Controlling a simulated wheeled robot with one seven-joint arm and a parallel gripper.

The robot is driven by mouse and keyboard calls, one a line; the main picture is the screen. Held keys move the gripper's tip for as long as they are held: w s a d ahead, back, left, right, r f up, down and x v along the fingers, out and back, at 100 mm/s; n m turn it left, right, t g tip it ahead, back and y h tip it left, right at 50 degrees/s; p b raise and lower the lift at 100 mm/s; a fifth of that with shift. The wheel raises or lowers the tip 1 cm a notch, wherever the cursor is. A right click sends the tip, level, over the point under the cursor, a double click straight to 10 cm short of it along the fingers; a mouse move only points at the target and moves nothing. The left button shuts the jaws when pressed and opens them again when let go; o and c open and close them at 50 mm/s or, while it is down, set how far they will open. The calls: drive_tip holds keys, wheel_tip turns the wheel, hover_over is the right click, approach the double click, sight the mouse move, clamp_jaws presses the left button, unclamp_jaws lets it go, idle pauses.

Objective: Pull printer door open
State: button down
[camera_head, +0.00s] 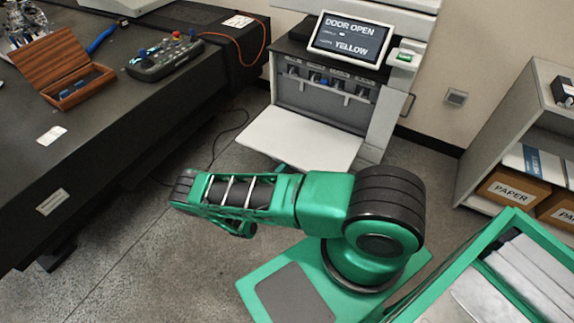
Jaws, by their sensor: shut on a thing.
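The printer (335,85) stands against the back wall. Its white front door (300,138) is folded down and lies about level, with the toner bay behind it uncovered. The printer's screen (350,40) reads "DOOR OPEN" and "YELLOW". My green arm reaches left and folds back under itself in front of the door. A small green part of my gripper (283,166) shows at the door's front edge, shut on the door. Its fingertips are hidden below the door and behind my arm.
A dark table (120,110) on the left holds a control box (165,58) and an open wooden case (65,75). A shelf (500,120) with paper boxes (512,188) stands at the right. A cable lies on the floor. The floor at the lower left is clear.

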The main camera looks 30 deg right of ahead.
drive_tip(key=shift+s+f, duration=0.3)
drive_tip(key=shift+f, duration=0.55)
drive_tip(key=c, duration=1.9)
unclamp_jaws()
drive_tip(key=shift+w+f, duration=0.1)
drive_tip(key=shift+f, duration=0.05)
drive_tip(key=shift+o, duration=0.2)
drive_tip(key=r+v, duration=0.1)
drive_tip(key=v, duration=0.9)
drive_tip(key=shift+a, duration=0.4)
